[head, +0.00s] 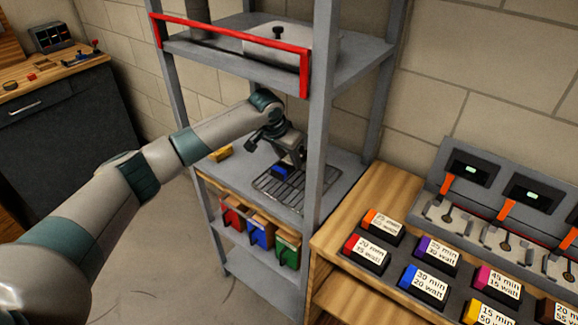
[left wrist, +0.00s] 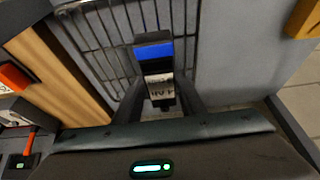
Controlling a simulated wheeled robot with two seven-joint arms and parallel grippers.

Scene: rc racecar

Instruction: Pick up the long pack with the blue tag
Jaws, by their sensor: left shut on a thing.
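My left gripper (head: 288,164) reaches into the shelf unit and is shut on a dark pack with a blue end (head: 281,171). In the left wrist view the pack (left wrist: 154,52) sits between the two fingers (left wrist: 159,92), with a white label partly hidden and not readable. The pack is over a wire rack (head: 293,188) on the middle shelf. I cannot tell if it touches the rack. Another blue-tagged pack (head: 424,283), labelled 30 min 20 watt, sits on the bench at the right. My right gripper is out of view.
Grey shelf posts (head: 321,115) stand close to my left arm. A red-railed shelf (head: 235,45) is above it. Red, blue and green bins (head: 261,231) are below. A yellow object (head: 220,153) lies on the rack's shelf. Chargers (head: 500,213) and several packs stand on the right bench.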

